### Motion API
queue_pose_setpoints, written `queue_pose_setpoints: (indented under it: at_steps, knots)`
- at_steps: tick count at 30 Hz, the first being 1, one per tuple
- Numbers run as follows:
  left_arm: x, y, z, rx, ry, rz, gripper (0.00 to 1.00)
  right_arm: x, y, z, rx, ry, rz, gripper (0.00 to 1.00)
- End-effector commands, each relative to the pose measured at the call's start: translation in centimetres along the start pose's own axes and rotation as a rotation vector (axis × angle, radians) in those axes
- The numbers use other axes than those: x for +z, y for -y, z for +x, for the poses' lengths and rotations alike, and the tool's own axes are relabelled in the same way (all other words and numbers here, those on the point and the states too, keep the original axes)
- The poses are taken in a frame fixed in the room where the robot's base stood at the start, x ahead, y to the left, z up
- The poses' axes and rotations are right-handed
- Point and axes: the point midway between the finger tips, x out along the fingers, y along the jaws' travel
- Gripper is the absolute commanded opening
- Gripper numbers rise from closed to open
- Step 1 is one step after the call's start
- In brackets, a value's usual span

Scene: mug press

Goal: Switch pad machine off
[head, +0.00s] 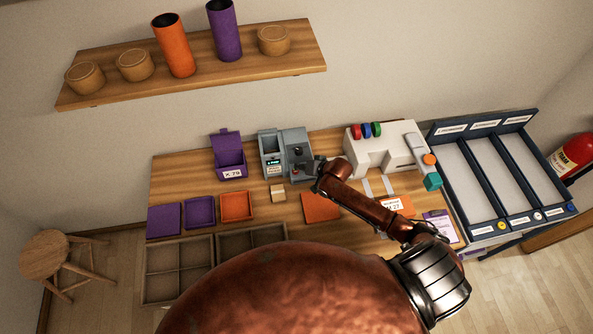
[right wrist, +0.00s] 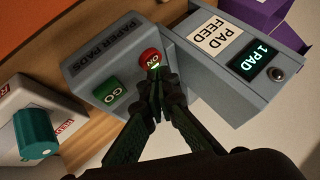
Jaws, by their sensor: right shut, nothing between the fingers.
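The pad machine (head: 272,143) is a grey unit at the back of the table, marked PAPER PADS. In the right wrist view, the pad machine (right wrist: 200,72) has a PAD FEED label and a lit display (right wrist: 257,60) reading 1 PAD. My right gripper (head: 308,171) is at the machine's front. Its closed, empty fingertips (right wrist: 157,74) are right at the red button and partly cover the ON sign; I cannot tell if they touch it. My left gripper is not in view.
A white machine (head: 370,150) with coloured knobs stands just right of the pad machine. A purple open box (head: 229,160) stands to its left. A small wooden block (head: 278,193) and orange and purple trays lie in front. A blue-framed rack (head: 483,170) is at the right.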

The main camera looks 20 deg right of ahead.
Motion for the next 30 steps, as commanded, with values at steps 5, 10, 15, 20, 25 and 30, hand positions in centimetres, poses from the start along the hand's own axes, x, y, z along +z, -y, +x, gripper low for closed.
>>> queue_pose_setpoints:
  at_steps: [5,10,15,20,25,30]
  knots:
    - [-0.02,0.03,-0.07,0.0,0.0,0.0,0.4,0.25,-0.18,0.33,0.0,0.0,0.0,0.0]
    - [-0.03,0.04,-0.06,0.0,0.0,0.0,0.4,0.24,-0.21,0.32,0.0,0.0,0.0,0.0]
    - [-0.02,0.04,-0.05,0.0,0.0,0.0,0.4,0.26,-0.24,0.35,0.0,0.0,0.0,0.0]
    - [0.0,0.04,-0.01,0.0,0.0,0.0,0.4,0.34,-0.32,0.46,0.0,0.0,0.0,0.0]
    - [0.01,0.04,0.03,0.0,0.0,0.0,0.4,0.45,-0.44,0.61,0.0,0.001,0.001,0.0]
    - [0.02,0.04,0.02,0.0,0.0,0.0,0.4,0.47,-0.46,0.64,0.0,0.001,0.0,0.0]
